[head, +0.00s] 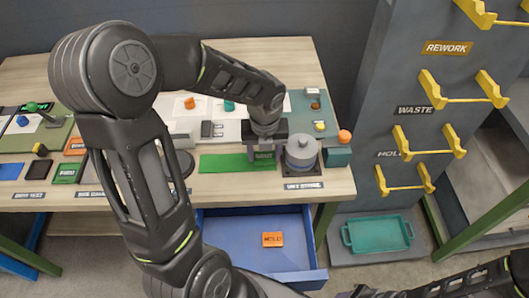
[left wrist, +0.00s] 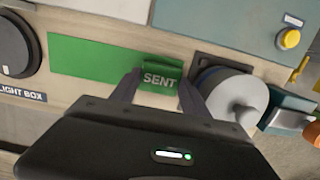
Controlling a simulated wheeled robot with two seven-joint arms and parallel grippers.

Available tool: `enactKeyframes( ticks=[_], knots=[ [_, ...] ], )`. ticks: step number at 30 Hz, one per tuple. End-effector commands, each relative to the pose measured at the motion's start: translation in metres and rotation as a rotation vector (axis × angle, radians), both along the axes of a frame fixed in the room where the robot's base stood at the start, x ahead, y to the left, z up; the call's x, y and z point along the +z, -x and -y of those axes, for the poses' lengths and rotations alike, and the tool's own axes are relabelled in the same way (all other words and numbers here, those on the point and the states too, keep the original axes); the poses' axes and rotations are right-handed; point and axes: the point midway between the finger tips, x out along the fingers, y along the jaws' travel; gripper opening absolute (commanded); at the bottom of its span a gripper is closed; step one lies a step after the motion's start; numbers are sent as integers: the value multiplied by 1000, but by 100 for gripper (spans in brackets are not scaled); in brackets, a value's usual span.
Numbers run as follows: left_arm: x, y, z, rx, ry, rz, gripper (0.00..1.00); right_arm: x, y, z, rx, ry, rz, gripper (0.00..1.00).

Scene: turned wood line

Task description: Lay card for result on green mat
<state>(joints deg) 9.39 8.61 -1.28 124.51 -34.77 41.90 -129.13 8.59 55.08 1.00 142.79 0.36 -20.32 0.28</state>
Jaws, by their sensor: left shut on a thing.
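The green card marked SENT (head: 264,156) is between the fingers of my left gripper (head: 266,150), which is shut on it. The card is at the right end of the green mat (head: 222,164), by the grey round device. In the left wrist view the SENT card (left wrist: 160,78) shows between the two fingertips (left wrist: 157,90), over the right part of the mat (left wrist: 95,58). I cannot tell whether its underside touches the mat. My right gripper is not in view; only part of that arm shows at bottom right.
The grey round device (head: 301,150) stands close to the right of the left gripper. An open blue drawer (head: 230,225) below holds an orange card (head: 272,239). Other cards, including a green one (head: 67,172), lie left. A teal tray (head: 378,233) sits right, below yellow hooks.

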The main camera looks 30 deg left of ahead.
Motion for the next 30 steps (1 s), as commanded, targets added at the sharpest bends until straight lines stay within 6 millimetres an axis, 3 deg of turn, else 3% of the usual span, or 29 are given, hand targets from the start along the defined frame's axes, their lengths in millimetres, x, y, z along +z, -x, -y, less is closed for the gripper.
enactKeyframes(
  ticks=[13, 14, 16, 25, 30],
  knots=[
    [-9, 0, 0, -1, 0, 1, 16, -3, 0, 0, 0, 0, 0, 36],
    [-8, 0, 0, -1, 0, 1, 56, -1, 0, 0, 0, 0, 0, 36],
    [-8, 0, 0, -1, 0, 1, 62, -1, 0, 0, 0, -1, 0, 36],
    [-6, 0, 0, -1, 0, 1, 62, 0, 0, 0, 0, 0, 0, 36],
    [6, 0, 1, 0, -1, 4, 62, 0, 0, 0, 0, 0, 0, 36]
  ],
)
